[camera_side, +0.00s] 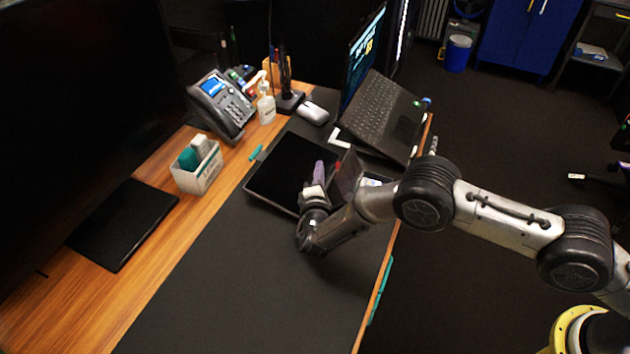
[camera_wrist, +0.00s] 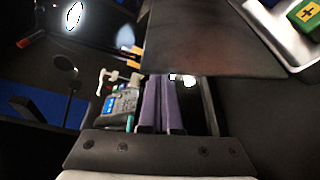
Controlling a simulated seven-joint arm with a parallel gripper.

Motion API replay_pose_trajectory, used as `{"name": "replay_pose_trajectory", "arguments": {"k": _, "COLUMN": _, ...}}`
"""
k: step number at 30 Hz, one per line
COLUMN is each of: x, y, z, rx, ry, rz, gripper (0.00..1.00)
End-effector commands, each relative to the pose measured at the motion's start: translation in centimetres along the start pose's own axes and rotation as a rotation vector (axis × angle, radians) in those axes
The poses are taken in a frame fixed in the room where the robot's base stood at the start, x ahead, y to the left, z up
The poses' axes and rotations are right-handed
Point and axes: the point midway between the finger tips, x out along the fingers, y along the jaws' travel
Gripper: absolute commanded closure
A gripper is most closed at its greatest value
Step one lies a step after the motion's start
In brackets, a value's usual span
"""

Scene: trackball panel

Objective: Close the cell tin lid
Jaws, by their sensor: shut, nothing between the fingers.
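The cell tin's dark lid (camera_side: 347,174) stands raised in the side view. In the wrist view it is a broad dark panel (camera_wrist: 205,38) across the upper middle. Part of the tin (camera_side: 374,183) shows just right of the lid, mostly hidden by my arm. In the wrist view, a silver edge (camera_wrist: 262,28) of the tin and a green cell with a yellow plus mark (camera_wrist: 306,16) show at the upper right. My gripper (camera_side: 319,168) has purple fingers, shut and empty, left of the lid. Its fingertips (camera_wrist: 163,78) are close to the lid's edge; I cannot tell if they touch.
A black tablet (camera_side: 285,168) lies on the desk mat behind and left of my gripper. An open laptop (camera_side: 380,112) stands behind the tin. A phone (camera_side: 222,105), sanitizer bottle (camera_side: 266,108) and caddy (camera_side: 197,168) line the left. The front mat (camera_side: 240,290) is clear.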

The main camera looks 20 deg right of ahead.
Motion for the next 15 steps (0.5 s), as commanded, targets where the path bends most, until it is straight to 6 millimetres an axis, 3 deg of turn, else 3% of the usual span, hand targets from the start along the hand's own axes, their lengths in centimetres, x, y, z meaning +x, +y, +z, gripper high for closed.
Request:
{"name": "replay_pose_trajectory", "arguments": {"k": 6, "x": -0.8, "y": 0.1, "z": 2.0, "rx": 0.0, "ry": 0.001, "rz": 0.001, "gripper": 1.0}}
{"name": "replay_pose_trajectory", "arguments": {"k": 15, "x": -1.1, "y": 0.1, "z": 2.8, "rx": 0.001, "ry": 0.001, "rz": 0.001, "gripper": 1.0}}
